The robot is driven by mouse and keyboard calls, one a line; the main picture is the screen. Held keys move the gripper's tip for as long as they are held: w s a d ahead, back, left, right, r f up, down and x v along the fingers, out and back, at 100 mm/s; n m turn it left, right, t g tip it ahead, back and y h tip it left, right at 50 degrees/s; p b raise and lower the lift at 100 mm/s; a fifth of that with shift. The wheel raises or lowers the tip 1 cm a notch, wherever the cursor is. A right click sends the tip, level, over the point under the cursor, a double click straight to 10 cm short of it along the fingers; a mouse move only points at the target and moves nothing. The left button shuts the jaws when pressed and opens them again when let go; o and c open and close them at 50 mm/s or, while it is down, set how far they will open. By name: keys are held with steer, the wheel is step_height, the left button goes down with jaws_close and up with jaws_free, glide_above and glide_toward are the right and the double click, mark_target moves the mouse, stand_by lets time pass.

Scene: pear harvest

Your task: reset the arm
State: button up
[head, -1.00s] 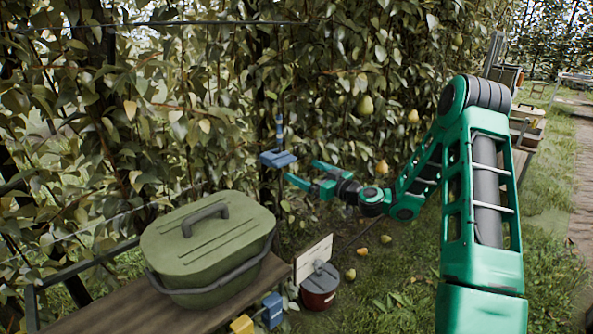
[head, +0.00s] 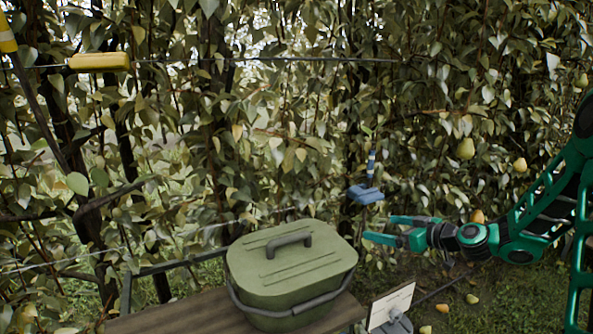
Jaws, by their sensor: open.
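My gripper (head: 378,229) is at the right of the middle in the head view, at the end of my green arm. Its two green fingers point left and stand apart, with nothing between them. The fingers are just below and to the right of a blue device (head: 365,194) at the hedge. I cannot tell whether they touch it. The arm reaches in from the right edge, where part of it is cut off.
A green lidded box (head: 290,262) stands on a wooden bench (head: 190,312) left of my gripper. A white sign (head: 392,305) is below. Pears (head: 466,148) hang in the leafy hedge, and several lie on the grass. A yellow thing (head: 98,62) sits on a wire at upper left.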

steer(key=s+d+r+m+g+h, duration=0.1)
steer(key=s+d+m+g, duration=0.3)
steer(key=s, duration=1.1)
steer(key=s+d+r+m+g+h, duration=0.2)
steer(key=s+d+m+g+h, duration=0.1)
steer(key=s, duration=1.2)
steer(key=s+d+r+m+g+h, duration=0.1)
steer(key=s+d+m+g+h, duration=0.3)
steer(key=s, duration=1.2)
steer(key=d+m, duration=0.1)
steer(key=m, duration=0.1)
steer(key=shift+r+m+g, duration=0.25)
steer(key=shift+m+g, duration=0.05)
steer(key=shift+w+d+f, duration=0.1)
steer(key=shift+w+f, duration=0.15)
steer(key=shift+w, duration=0.3)
